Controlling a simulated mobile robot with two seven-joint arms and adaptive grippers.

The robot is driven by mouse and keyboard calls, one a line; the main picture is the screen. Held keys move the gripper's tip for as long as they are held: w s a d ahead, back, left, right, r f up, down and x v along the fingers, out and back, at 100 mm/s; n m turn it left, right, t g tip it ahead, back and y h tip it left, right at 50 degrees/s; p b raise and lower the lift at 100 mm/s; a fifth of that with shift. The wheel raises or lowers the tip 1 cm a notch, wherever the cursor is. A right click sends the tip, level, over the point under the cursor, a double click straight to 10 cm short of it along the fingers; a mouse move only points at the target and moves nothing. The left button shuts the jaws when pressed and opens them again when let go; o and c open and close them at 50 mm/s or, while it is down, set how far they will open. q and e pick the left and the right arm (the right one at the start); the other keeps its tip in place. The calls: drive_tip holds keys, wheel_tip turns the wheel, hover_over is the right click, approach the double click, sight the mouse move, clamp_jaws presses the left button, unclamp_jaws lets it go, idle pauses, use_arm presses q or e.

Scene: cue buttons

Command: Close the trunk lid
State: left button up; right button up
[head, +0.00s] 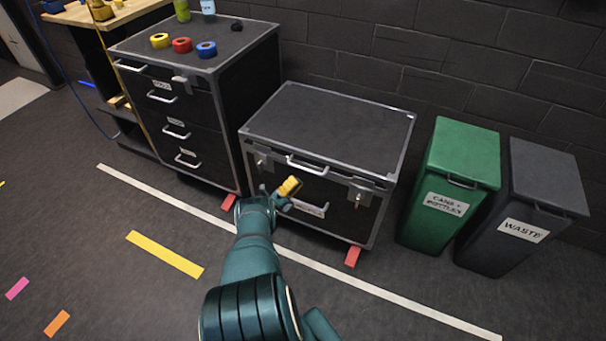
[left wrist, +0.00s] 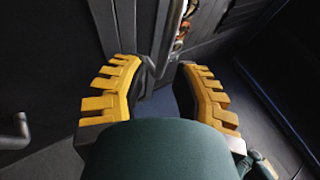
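The black trunk (head: 374,223) with silver edges stands on the floor against the wall. Its lid (head: 330,125) lies nearly level over the box, with a silver handle (head: 308,164) at the front. Whether the lid is fully down is hard to tell in the head view. In the left wrist view a narrow gap (left wrist: 182,28) between dark, metal-edged panels shows small coloured things. My left gripper (head: 289,189) is in front of the trunk's upper front, below the lid handle. Its yellow fingers (left wrist: 160,78) stand apart with nothing between them. My right gripper is out of view.
A black drawer cabinet (head: 190,125) with tape rolls on top stands left of the trunk. A green bin (head: 462,160) and a dark waste bin (head: 540,190) stand to the right. The floor in front is clear, with coloured tape marks.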

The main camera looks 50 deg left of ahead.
use_arm(q)
drive_tip(key=v, duration=0.7)
drive_tip(key=shift+w, duration=0.1)
